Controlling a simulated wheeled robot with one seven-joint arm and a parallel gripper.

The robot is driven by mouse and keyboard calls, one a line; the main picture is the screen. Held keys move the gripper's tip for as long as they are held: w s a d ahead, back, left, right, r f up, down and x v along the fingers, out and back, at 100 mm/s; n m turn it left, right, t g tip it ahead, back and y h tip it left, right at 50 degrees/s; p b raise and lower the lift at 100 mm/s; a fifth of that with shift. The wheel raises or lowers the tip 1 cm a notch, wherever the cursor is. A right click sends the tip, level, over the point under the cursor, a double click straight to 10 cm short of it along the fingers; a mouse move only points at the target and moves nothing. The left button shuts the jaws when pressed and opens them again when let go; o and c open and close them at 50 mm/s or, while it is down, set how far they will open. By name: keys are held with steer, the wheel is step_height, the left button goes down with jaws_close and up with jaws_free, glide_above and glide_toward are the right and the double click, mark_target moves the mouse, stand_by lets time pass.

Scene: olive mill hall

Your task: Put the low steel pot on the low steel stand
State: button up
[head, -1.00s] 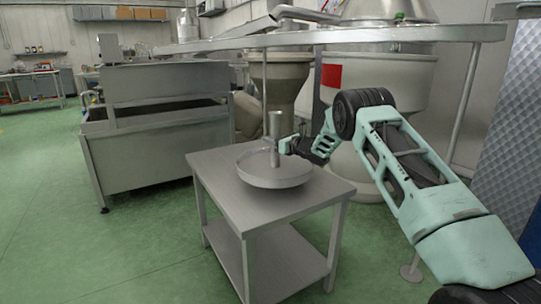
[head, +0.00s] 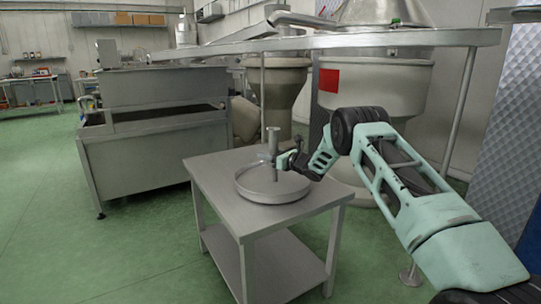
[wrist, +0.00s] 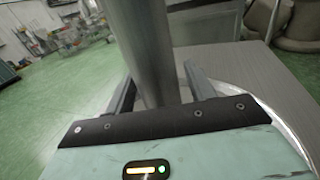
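The low steel pot (head: 288,195) is a shallow round pan with an upright grey post (head: 273,140) at its middle. It appears to rest upright on the low steel stand (head: 222,187), a small table with a lower shelf, inside the edges of its top. My gripper (head: 281,161) reaches in from the right at the post. In the wrist view the post (wrist: 148,45) stands between my two fingers, with a narrow gap to the right finger, so the gripper looks open around it. Part of the pot's rim (wrist: 285,125) shows at the right there.
A large steel machine (head: 150,150) stands behind and left of the stand. A steel rail (head: 400,38) on posts crosses above, and a big vat (head: 375,85) is behind my arm. Green floor (head: 80,240) is clear at left.

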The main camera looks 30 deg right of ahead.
steer(key=p+v, duration=0.1)
steer(key=v, duration=1.1)
steer(key=a+r+m+g+h, duration=0.2)
steer(key=a+r+m, duration=0.1)
steer(key=a+m, duration=0.5)
steer(key=a+r+m+g+h, duration=0.15)
steer(key=a+m, duration=0.35)
steer(key=a, duration=0.5)
steer(key=s+a+m+g, duration=0.5)
steer(key=s+a+m, duration=0.4)
steer(key=s+a, duration=0.65)
steer(key=s+a+m+g, duration=0.1)
steer(key=s+m+g, duration=0.1)
steer(key=s, duration=0.9)
steer(key=s+a+m+g+h, duration=0.1)
steer(key=s+m, duration=0.4)
steer(key=s, duration=0.7)
steer(key=s+a+m+g+h, duration=0.1)
steer(key=s+a+m+g, duration=0.2)
steer(key=s, duration=0.8)
steer(key=shift+s+f+g, duration=0.2)
steer(key=shift+s+g, duration=0.1)
steer(key=shift+g, duration=0.95)
